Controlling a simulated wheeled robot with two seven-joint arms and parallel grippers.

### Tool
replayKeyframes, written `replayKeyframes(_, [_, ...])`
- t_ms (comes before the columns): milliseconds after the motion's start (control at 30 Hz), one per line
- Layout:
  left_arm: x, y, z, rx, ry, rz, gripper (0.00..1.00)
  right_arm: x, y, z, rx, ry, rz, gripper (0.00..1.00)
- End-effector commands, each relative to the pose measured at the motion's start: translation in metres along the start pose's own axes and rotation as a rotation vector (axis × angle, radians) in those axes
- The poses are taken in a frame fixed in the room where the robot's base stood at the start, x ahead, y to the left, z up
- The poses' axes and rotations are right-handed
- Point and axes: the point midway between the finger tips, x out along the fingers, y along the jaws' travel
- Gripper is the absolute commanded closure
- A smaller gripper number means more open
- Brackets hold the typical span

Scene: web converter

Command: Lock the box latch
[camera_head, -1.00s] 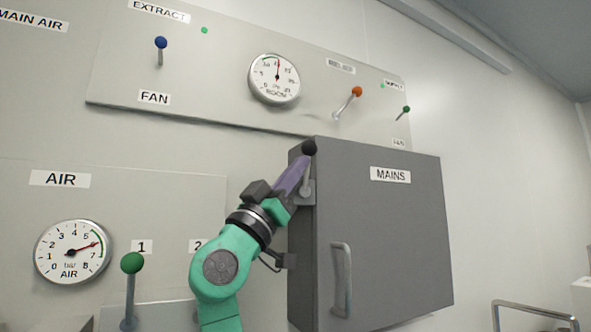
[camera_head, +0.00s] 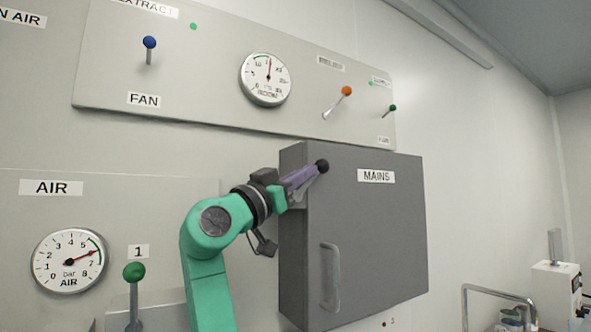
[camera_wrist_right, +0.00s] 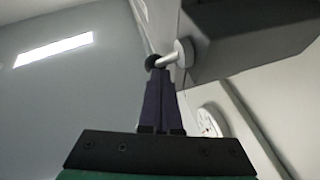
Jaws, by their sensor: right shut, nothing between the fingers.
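The grey MAINS box (camera_head: 385,235) hangs on the wall, its door shut as far as I can see. Its latch is a lever with a black ball knob (camera_head: 322,166) near the door's upper left edge; its stem is hidden behind my gripper in the head view. In the right wrist view the black knob (camera_wrist_right: 154,61) sits on a pale stem running to a round pivot (camera_wrist_right: 183,53) on the box. My right gripper (camera_head: 312,173) is shut and empty, its purple fingertips right at the knob, seemingly touching it. My left gripper is not in view.
A vertical door handle (camera_head: 330,277) stands out below the latch. Above the box is a panel with an orange-knobbed lever (camera_head: 346,91), a green-knobbed lever (camera_head: 393,108) and a gauge (camera_head: 265,79). A green-knobbed lever (camera_head: 134,271) stands left of my arm.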

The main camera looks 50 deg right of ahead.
Motion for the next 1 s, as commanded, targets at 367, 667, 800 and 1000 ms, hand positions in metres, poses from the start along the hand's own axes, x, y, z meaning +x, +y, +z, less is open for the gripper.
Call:
replayKeyframes(367, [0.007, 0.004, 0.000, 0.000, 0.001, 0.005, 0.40, 0.013, 0.006, 0.008, 0.000, 0.002, 0.001, 1.00])
replayKeyframes(667, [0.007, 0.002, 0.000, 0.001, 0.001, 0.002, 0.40, 0.015, 0.007, 0.009, 0.000, 0.002, 0.000, 1.00])
replayKeyframes(800, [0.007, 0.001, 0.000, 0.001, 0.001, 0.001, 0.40, 0.015, 0.007, 0.009, 0.000, 0.002, 0.000, 1.00])
replayKeyframes(1000, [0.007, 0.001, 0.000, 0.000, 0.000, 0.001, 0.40, 0.015, 0.007, 0.008, 0.000, 0.002, 0.000, 1.00])
